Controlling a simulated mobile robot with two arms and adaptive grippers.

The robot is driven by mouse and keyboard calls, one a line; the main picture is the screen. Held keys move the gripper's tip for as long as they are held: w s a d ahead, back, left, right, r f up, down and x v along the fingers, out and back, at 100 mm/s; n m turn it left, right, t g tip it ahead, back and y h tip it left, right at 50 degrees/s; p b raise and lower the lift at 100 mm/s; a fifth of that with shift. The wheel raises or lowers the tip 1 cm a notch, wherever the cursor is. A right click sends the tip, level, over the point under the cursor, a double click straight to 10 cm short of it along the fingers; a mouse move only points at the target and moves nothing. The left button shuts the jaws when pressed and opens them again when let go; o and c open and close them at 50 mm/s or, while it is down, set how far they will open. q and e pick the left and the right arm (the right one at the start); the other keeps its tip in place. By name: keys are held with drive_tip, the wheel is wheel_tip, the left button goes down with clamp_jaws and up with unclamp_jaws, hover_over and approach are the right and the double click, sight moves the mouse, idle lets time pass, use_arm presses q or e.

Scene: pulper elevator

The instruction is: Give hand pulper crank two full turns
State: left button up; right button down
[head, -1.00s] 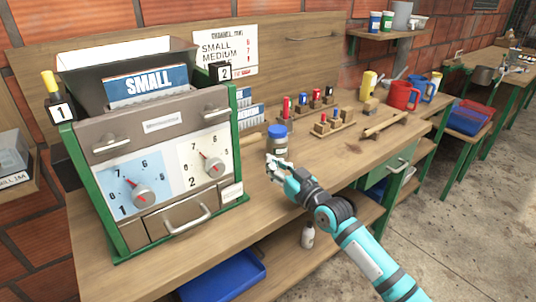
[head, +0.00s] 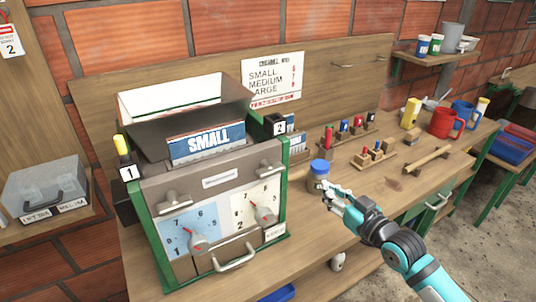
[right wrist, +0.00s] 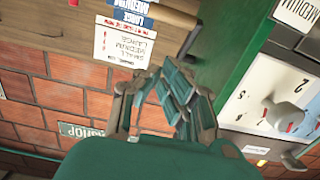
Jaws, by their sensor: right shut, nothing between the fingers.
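The green-framed machine (head: 213,182) stands on the bench at left, with a grey hopper, a SMALL sign and two dials (head: 197,243) on its front. A yellow-tipped handle (head: 120,145) sticks up at its left side by the tag 1. I cannot tell whether this is the pulper crank; no other crank is plain. My right gripper (head: 330,190) is shut and empty, right of the machine, close to a blue-lidded jar (head: 319,178). Its fingers also show in the right wrist view (right wrist: 156,82), with the machine's panel (right wrist: 268,95) at right. My left gripper is out of view.
Small coloured pegs (head: 343,126) in wooden holders, a wooden bar (head: 426,160) and a red mug (head: 445,122) are farther right on the bench. A clear-lidded box (head: 45,187) sits at far left.

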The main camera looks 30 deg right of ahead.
drive_tip(key=w+f+p, duration=0.2)
drive_tip(key=w+f, duration=0.1)
drive_tip(key=w, duration=0.9)
drive_tip(key=shift+a+f, duration=0.2)
drive_tip(key=shift+a, duration=0.25)
drive_tip(key=shift+f, duration=0.1)
